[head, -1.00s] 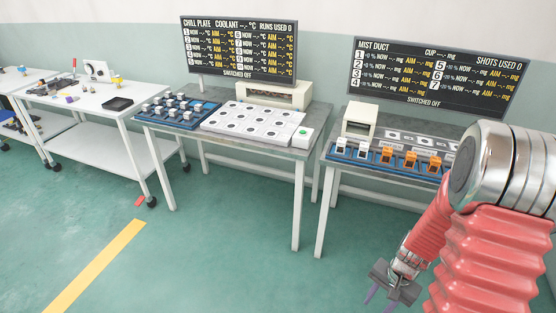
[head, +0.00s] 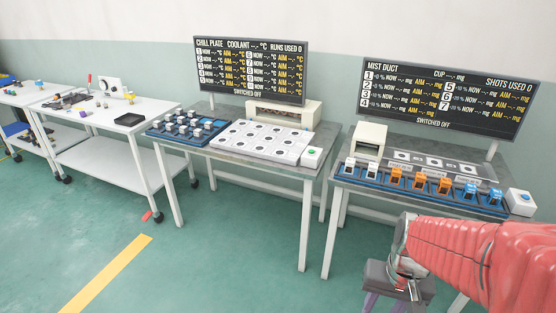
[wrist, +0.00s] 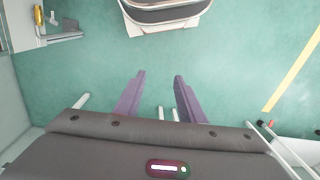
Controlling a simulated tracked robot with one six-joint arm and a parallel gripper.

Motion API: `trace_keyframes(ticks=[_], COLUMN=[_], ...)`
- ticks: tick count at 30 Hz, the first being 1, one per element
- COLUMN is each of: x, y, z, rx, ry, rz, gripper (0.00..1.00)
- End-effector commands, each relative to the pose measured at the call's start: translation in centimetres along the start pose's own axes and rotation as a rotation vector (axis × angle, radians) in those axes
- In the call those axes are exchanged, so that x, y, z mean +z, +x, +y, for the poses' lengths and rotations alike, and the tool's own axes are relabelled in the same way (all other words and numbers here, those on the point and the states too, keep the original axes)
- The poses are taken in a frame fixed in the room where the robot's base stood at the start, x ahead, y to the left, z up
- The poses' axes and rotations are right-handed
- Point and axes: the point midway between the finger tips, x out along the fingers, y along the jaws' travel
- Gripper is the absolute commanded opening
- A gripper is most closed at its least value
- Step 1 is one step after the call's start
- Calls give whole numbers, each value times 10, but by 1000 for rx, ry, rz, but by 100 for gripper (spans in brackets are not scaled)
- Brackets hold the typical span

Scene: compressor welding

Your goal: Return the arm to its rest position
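My arm (head: 455,250), in a ribbed red sleeve, reaches in from the right edge of the head view, in front of the mist duct table. My gripper (head: 383,301) hangs at its end, low in the picture, with its fingers partly cut off by the bottom edge. In the wrist view my gripper (wrist: 158,80) shows two purple fingers standing apart. Nothing is between them, only green floor beyond.
The mist duct table (head: 345,184) stands behind my arm. The chill plate table (head: 240,162) is at the centre. A white trolley (head: 105,165) stands at left. Green floor (head: 225,255) with a yellow stripe (head: 105,273) is open at front left.

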Motion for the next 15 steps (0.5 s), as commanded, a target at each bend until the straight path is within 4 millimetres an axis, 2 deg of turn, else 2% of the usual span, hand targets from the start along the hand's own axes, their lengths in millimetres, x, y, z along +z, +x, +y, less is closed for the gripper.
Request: trace_keyframes(ticks=[3,15], x=[9,30], y=[-20,-79], z=[-6,-26], rx=[9,25], ry=[-45,-169], rz=[38,215], gripper=[36,36])
